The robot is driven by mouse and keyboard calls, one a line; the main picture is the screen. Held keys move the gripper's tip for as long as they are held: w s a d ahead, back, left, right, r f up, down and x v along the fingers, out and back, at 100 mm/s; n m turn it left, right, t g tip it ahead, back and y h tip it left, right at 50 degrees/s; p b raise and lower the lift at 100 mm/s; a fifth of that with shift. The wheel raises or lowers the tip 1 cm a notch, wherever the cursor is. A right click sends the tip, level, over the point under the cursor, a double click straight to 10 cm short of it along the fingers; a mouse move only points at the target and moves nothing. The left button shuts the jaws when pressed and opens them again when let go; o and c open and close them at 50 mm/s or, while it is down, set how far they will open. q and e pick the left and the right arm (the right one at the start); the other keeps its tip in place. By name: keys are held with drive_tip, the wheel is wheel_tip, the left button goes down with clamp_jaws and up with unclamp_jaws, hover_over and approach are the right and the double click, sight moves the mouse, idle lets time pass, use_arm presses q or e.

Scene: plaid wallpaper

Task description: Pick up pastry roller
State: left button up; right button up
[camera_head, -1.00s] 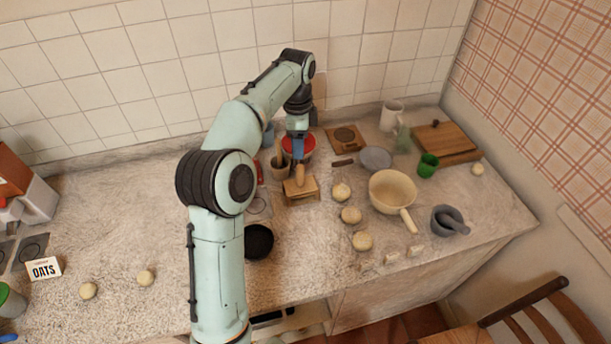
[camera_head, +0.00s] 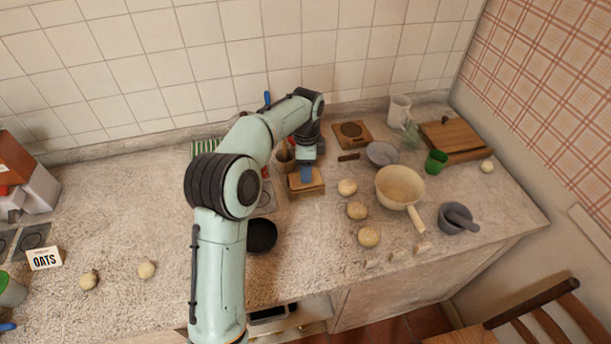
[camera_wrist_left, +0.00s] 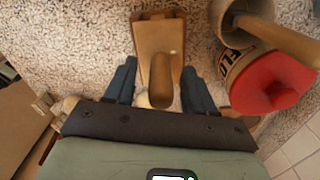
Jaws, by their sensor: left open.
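The pastry roller (camera_wrist_left: 161,88) shows in the left wrist view as a rounded wooden piece over a wooden block (camera_wrist_left: 152,38). How much of it is hidden below cannot be told. My left gripper (camera_wrist_left: 159,85) is open, with one blue-grey finger on each side of the roller and a gap to each. In the head view my left gripper (camera_head: 306,176) is low over the same wooden block (camera_head: 306,188) and hides most of the roller. My right gripper is not in view.
A red-lidded container (camera_wrist_left: 272,82) and a wooden pot (camera_wrist_left: 243,18) stand close beside the left gripper. A black bowl (camera_head: 261,236), dough balls (camera_head: 357,210), a cream pan (camera_head: 400,186) and a mortar (camera_head: 452,218) stand nearby. The counter's left middle (camera_head: 115,215) is mostly clear.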

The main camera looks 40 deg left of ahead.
use_arm(q)
drive_tip(key=shift+w, duration=0.1)
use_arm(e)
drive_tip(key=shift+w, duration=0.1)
use_arm(q)
clamp_jaws()
drive_tip(key=shift+r, duration=0.1)
wheel_tip(320, 180, up, 12)
drive_tip(key=p, duration=0.2)
drive_tip(key=shift+w+r+p, duration=0.1)
drive_tip(key=shift+p, duration=0.25)
wheel_tip(320, 180, up, 8)
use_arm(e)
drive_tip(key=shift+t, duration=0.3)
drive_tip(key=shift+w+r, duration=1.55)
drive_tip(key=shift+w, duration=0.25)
